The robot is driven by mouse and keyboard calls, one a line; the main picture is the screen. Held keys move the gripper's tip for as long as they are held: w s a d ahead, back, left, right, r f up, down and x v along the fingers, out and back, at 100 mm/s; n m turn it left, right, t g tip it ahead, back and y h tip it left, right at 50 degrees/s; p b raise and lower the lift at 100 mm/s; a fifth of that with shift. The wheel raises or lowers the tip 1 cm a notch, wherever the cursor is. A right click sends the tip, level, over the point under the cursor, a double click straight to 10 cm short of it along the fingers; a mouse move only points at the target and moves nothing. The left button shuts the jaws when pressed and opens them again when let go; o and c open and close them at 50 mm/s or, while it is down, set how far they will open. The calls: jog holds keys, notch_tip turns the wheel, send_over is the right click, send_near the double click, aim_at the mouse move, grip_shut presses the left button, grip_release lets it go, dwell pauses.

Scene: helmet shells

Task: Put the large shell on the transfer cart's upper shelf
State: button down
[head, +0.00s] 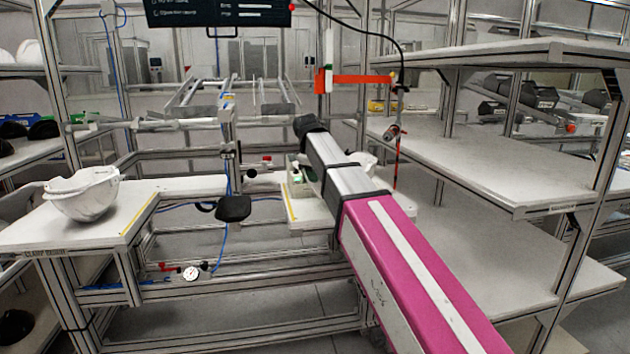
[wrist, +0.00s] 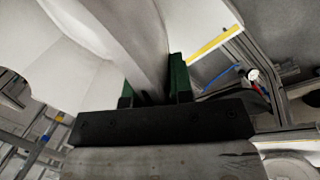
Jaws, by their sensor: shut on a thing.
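My gripper (head: 299,174) is at the middle of the head view, partly hidden by my own arm. In the wrist view its green fingers (wrist: 155,88) are shut on the edge of a white shell (wrist: 110,30). The shell's broad curved wall fills the upper left of that view. In the head view only a small white part of it (head: 364,160) shows behind my arm; I cannot judge its size there. Another white shell (head: 85,196) sits on a white bench at the left. A rack at the right has an upper shelf (head: 530,52); I cannot tell whether it is the transfer cart.
The white bench top (head: 100,236) is bare at its front. The right rack's middle shelf (head: 480,160) is mostly clear. A metal frame with a black pad (head: 233,208) and a gauge (head: 191,273) stands between. Dark parts (head: 530,95) lie on shelves behind.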

jog(key=shift+f, duration=1.05)
jog(key=c, duration=1)
grip_release()
